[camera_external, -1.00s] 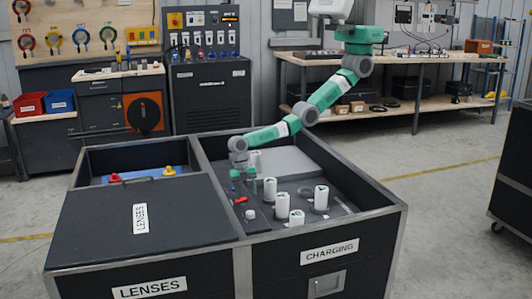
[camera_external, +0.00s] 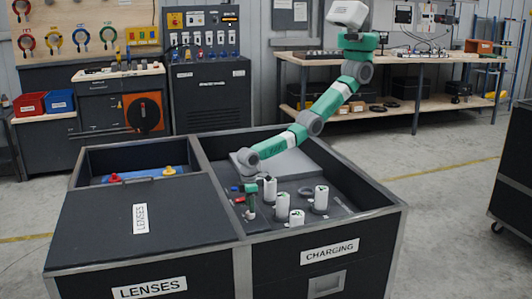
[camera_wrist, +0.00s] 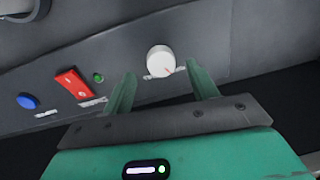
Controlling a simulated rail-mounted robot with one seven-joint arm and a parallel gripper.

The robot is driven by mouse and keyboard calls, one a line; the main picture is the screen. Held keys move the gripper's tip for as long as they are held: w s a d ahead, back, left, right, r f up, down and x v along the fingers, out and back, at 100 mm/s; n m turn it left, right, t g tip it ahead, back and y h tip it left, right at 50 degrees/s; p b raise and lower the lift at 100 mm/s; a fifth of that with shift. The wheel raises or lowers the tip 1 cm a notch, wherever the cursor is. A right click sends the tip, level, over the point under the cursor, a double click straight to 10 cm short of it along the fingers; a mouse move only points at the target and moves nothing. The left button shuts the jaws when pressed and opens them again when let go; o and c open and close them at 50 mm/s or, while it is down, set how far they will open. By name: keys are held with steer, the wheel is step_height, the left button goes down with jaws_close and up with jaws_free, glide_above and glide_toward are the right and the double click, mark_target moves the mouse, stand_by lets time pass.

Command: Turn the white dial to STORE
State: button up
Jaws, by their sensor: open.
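The white dial (camera_wrist: 161,60) is round, with a small red mark near its lower right edge. It sits on a grey panel strip with a label beneath it too blurred to read. In the wrist view my gripper (camera_wrist: 162,84) has its green fingers apart, one on each lower side of the dial, with the dial just beyond their tips. I cannot tell whether either finger touches it. In the external view my gripper (camera_external: 250,211) points down into the charging tote (camera_external: 330,254) near the panel strip. The dial cannot be made out there.
On the same strip are a red switch (camera_wrist: 72,84), a blue button (camera_wrist: 28,101) and a small green light (camera_wrist: 98,77). Several white cylinders (camera_external: 321,197) stand in the tote right of my gripper.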

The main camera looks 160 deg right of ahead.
step_height(320, 180, down, 3)
steer(key=shift+w+a+f+b, duration=0.1)
steer(key=shift+w+b, duration=0.05)
steer(key=shift+b, duration=0.55)
steer(key=c, duration=1)
steer(key=shift+n, duration=1.5)
steer(key=o, duration=1)
steer(key=r+p, duration=0.3)
steer(key=r, duration=0.1)
steer(key=r+p, duration=0.3)
steer(key=r, duration=0.1)
steer(key=shift+d, duration=0.2)
